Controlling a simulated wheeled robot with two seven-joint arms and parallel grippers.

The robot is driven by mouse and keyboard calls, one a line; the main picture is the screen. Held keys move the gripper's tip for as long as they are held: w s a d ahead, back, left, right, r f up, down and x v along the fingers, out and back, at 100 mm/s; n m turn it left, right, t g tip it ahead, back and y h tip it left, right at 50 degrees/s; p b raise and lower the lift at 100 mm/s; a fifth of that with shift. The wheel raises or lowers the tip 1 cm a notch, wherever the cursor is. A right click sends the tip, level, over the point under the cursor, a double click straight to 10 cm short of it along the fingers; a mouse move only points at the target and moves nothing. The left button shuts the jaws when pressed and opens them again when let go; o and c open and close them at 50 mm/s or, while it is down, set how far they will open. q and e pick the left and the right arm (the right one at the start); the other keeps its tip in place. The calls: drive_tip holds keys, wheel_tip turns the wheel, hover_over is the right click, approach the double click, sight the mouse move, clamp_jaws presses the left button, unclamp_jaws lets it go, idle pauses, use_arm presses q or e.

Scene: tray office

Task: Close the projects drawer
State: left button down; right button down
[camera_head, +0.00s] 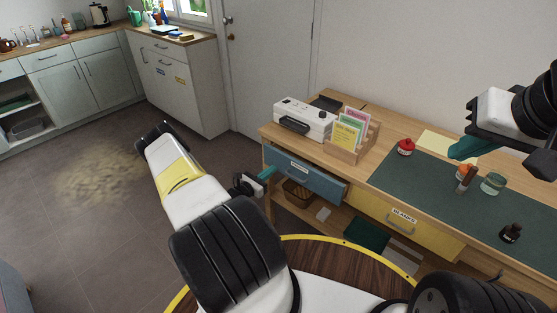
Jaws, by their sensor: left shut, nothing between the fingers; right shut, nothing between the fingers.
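A blue drawer (318,180) is at the left end of the wooden desk, with a white label too small to read. It appears to stick out a little past the desk edge; its depth is hard to judge. A yellow drawer (372,208) beside it to the right is labelled BLANKS. My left gripper (268,173) has teal fingertips, is shut and empty, and is at the left end of the blue drawer's front. I cannot tell whether it touches. My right gripper (465,149) is shut and empty above the right part of the desk.
A basket (297,193) sits under the drawers. Open floor lies left of the desk.

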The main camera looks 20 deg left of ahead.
sight(286, 159)
use_arm(q)
drive_tip(key=x, duration=0.6)
drive_tip(key=shift+w, duration=0.3)
drive_tip(key=x, duration=0.4)
drive_tip(key=shift+s+d, duration=0.1)
drive_tip(key=shift+w+r, duration=0.1)
drive_tip(key=shift+w, duration=0.2)
